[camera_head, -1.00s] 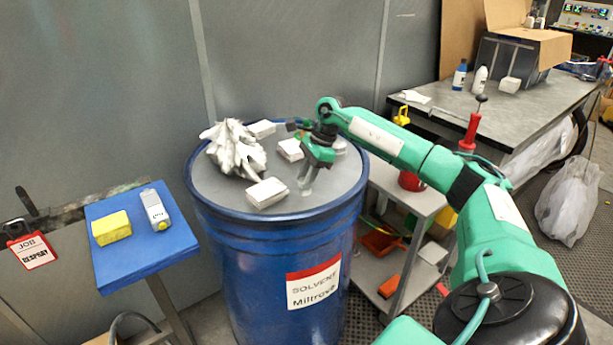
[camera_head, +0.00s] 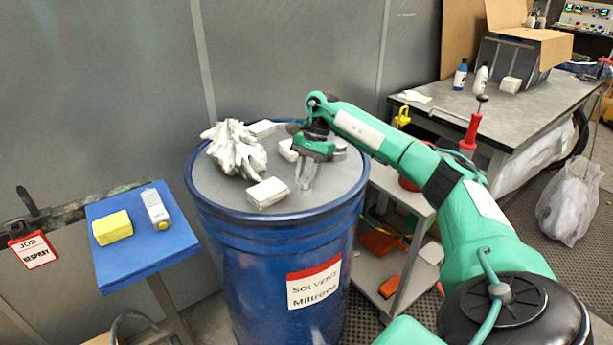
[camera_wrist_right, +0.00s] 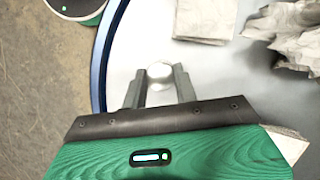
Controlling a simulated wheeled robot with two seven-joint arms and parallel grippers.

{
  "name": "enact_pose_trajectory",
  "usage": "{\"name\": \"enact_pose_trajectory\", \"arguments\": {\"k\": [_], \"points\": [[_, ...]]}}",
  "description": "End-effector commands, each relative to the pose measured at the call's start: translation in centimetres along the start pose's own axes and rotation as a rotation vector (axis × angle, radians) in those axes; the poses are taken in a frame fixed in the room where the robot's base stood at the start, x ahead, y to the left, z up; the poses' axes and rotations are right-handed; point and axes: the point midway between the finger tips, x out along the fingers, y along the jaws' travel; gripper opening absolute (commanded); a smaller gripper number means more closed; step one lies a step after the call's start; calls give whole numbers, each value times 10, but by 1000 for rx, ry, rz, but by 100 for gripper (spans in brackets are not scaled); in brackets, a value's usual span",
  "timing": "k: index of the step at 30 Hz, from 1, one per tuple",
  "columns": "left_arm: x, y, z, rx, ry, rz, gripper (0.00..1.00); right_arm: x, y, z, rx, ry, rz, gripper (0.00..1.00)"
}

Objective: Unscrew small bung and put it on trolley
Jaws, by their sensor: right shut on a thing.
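My right gripper (camera_head: 307,176) points down over the lid of the blue solvent drum (camera_head: 240,270), near the front right part of its top. In the right wrist view its two grey fingers (camera_wrist_right: 158,84) are closed on a small round pale bung (camera_wrist_right: 159,72) at the drum top. The bung is hidden in the head view. I cannot tell whether it is still seated in the lid. The grey trolley (camera_head: 390,262) stands right of the drum, partly behind my right arm. My left gripper is not in view.
A heap of crumpled white rag (camera_head: 234,148) and several pale folded pads (camera_head: 267,192) lie on the drum lid around the gripper. A blue stand (camera_head: 146,263) with a yellow sponge (camera_head: 112,228) is at left. A workbench (camera_head: 450,115) stands at the back right.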

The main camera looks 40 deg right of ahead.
Motion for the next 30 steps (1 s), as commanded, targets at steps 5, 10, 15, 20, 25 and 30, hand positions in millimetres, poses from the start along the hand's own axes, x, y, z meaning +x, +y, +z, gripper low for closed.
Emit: {"name": "enact_pose_trajectory", "arguments": {"k": [5, 10, 15, 20, 25, 30], "points": [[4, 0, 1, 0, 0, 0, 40, 1, -2, 1, -168, -2, 69, 11], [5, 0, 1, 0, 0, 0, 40, 1, -1, 0, -220, -1, 92, 11], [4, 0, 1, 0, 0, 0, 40, 1, -1, 0, -219, -1, 91, 11], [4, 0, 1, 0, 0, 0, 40, 1, -1, 0, -218, -1, 91, 39], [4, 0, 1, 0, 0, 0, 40, 0, -1, 0, -217, -1, 90, 40], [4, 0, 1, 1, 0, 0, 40, 0, -1, 0, -187, 0, 77, 40]]}}
